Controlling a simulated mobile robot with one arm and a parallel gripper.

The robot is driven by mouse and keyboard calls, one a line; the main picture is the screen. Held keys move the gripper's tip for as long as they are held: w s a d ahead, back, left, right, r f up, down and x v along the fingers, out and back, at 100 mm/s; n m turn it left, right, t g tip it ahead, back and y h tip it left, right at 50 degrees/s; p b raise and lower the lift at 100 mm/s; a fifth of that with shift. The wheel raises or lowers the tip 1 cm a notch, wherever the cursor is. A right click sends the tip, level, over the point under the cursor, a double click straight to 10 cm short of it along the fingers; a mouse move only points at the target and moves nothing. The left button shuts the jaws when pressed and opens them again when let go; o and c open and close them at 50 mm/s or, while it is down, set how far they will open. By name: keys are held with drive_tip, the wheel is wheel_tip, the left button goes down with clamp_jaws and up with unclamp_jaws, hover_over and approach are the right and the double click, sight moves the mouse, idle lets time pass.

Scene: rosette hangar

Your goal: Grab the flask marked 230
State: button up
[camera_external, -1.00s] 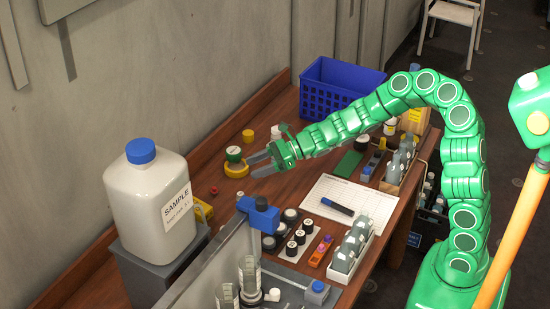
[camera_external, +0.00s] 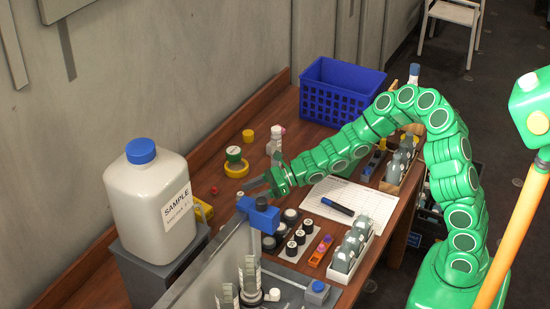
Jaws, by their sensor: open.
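No marking 230 can be read, so I cannot tell which vessel is that flask. Several grey-green bottles (camera_external: 350,247) stand in a white tray at the table's front right. More such bottles (camera_external: 401,160) stand in a wooden rack further back. Clear glass vessels (camera_external: 250,272) with pale graduations stand at the bottom, partly cut off by the picture edge. My gripper (camera_external: 254,187) is open and appears empty. It points left, above or just behind the blue clamp block (camera_external: 261,214), right of the large white jug; its exact height is unclear.
The white SAMPLE jug (camera_external: 150,200) stands on a grey box. A grey upright panel (camera_external: 215,265) runs beside the glass vessels. Black-capped jars (camera_external: 291,249), a paper sheet (camera_external: 375,200) and a blue basket (camera_external: 330,92) occupy the table.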

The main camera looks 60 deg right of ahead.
drive_tip(key=shift+x, duration=3.05)
drive_tip(key=shift+a, duration=0.1)
clamp_jaws()
